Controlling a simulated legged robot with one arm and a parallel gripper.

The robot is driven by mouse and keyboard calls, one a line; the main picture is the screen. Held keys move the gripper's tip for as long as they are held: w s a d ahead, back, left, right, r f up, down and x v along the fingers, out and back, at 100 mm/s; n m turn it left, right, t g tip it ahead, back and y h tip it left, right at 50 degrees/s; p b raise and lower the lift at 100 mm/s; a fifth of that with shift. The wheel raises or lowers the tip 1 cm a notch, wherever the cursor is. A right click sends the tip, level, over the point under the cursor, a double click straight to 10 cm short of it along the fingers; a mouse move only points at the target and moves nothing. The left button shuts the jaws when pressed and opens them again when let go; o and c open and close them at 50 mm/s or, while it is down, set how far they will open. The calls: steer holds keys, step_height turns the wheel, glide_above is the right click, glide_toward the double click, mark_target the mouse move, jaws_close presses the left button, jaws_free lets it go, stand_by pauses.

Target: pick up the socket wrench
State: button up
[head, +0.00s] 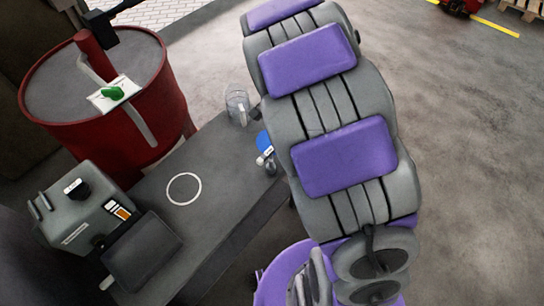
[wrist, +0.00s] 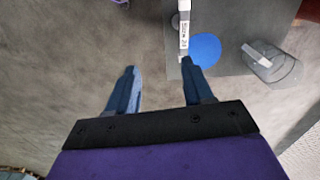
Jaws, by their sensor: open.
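A slim light bar with a printed tag (wrist: 184,38), which looks like the socket wrench, lies at the edge of the grey bench top in the wrist view. A small round metal piece sits beside its upper part. In the head view a small pale tagged item (head: 262,160) at the bench's right edge seems to be the same thing, partly hidden by my arm. My gripper (wrist: 159,65) is open and empty in the wrist view. Its right fingertip overlaps the bar's lower end in the picture; I cannot tell whether they touch. The gripper does not show clearly in the head view.
A blue disc (wrist: 205,49) lies right of the bar, and a clear glass jar (wrist: 268,64) stands farther right. The bench (head: 217,205) also holds a white ring (head: 184,189) and a grey machine (head: 82,212). A red drum (head: 150,120) stands behind.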

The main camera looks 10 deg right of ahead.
steer(key=w+a+f+m, duration=0.1)
steer(key=w+f, duration=0.2)
steer(key=w, duration=0.1)
steer(key=b, duration=0.2)
glide_toward(270, 149)
steer(key=f, duration=0.7)
steer(key=shift+s+d, duration=0.15)
steer(key=shift+d, duration=0.25)
steer(key=shift+a+f, duration=0.2)
steer(key=shift+f, duration=0.2)
step_height(270, 149, down, 5)
steer(key=shift+r+b, duration=0.15)
steer(key=shift+b, duration=0.65)
steer(key=shift+a+r, duration=0.1)
jaws_close()
